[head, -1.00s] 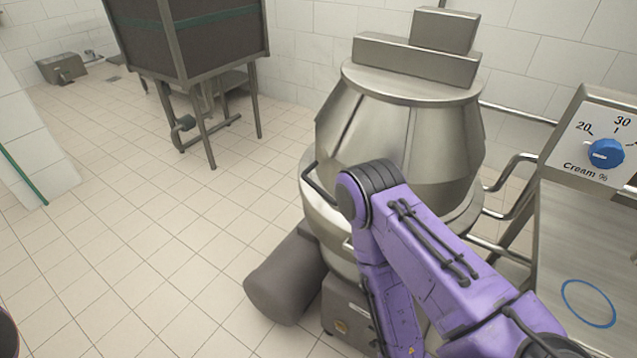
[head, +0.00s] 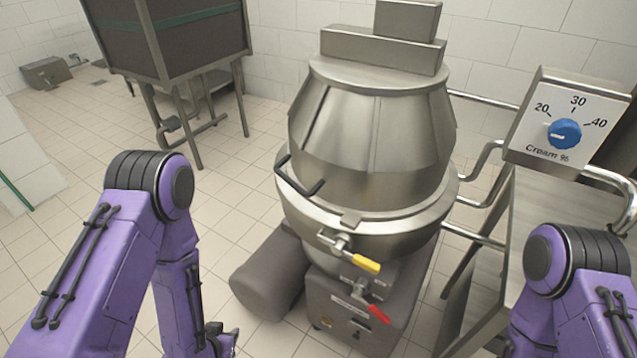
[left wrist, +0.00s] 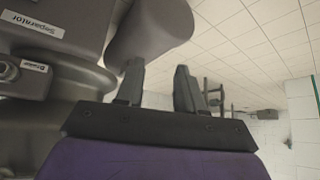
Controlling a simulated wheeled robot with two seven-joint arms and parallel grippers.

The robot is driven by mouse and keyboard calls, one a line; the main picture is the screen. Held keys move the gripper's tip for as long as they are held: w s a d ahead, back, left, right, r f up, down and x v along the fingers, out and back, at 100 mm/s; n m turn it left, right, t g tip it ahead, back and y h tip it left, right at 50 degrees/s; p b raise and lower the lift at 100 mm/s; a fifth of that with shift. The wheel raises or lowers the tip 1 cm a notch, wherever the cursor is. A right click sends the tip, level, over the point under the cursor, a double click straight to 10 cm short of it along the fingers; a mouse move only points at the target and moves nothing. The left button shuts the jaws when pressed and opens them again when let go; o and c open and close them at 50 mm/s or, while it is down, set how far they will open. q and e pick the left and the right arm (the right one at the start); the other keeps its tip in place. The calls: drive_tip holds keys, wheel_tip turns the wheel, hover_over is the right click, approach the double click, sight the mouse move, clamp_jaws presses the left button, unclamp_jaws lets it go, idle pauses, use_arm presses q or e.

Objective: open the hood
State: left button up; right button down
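The hood is the tapered steel cover (head: 375,135) of the separator, and it sits down on the round bowl. A dark bar handle (head: 303,185) sticks out from its front left side. My left gripper (head: 222,343) is low in the head view, left of and below the handle and apart from it. The left wrist view shows its two fingers (left wrist: 158,90) spread with nothing between them. My right arm (head: 575,265) is at the lower right, and its gripper is out of view.
A yellow-handled valve (head: 360,263) and a red-handled valve (head: 375,312) stick out in front. A grey motor cylinder (head: 266,275) lies left of the base. A panel with a blue knob (head: 564,134) and steel pipes stand at the right.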

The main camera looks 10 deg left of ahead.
use_arm(q)
drive_tip(key=w+d+r+m+t+h, duration=0.15)
drive_tip(key=w+r+m+t, duration=0.35)
drive_tip(key=w, duration=0.5)
drive_tip(key=m+t+h+b, duration=0.3)
drive_tip(key=m+h, duration=0.9)
drive_tip(key=m, duration=1)
approach(290, 180)
drive_tip(key=shift+m+g+h, duration=0.25)
drive_tip(key=shift+m+g, duration=0.05)
drive_tip(key=shift+m, duration=0.2)
drive_tip(key=x, duration=0.3)
drive_tip(key=p+x, duration=0.1)
drive_tip(key=x, duration=0.2)
drive_tip(key=p+x, duration=0.1)
drive_tip(key=x, duration=0.2)
drive_tip(key=shift+w+d+f, duration=0.1)
drive_tip(key=shift+w+f, duration=0.15)
drive_tip(key=shift+w, duration=0.1)
drive_tip(key=shift+w+d, duration=0.15)
drive_tip(key=shift+w, duration=0.05)
drive_tip(key=shift+c, duration=0.3)
clamp_jaws()
